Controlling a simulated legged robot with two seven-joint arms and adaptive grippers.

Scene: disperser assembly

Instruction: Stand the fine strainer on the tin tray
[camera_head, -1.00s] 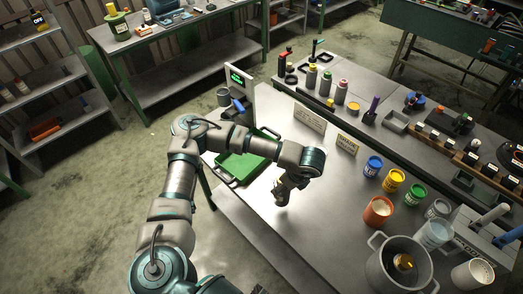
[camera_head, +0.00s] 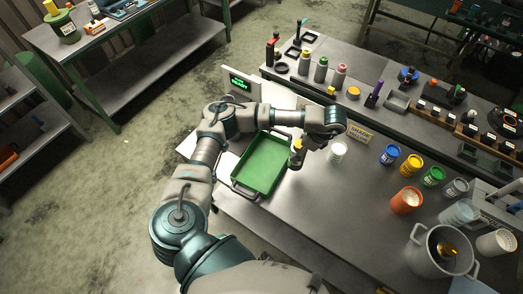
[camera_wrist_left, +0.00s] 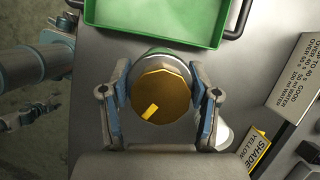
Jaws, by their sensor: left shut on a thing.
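My left gripper (camera_head: 297,160) is shut on a round piece with a gold-brown top and a yellow mark, which I take to be the fine strainer (camera_wrist_left: 160,97). A grey rim shows around it between the blue-padded fingers. In the head view the gripper hangs just right of the green tray, which I take to be the tin tray (camera_head: 262,165). The tray lies on the bench, looks empty, and has a handle at its near end. In the left wrist view the tray's edge (camera_wrist_left: 150,40) is just beyond the strainer. My right gripper is out of view.
A white tin (camera_head: 338,153) stands close right of the gripper. Blue (camera_head: 390,154), yellow and green tins and an orange pot (camera_head: 406,200) stand farther right. A large grey pot (camera_head: 437,250) is at lower right. The shade sign (camera_head: 359,135) stands behind.

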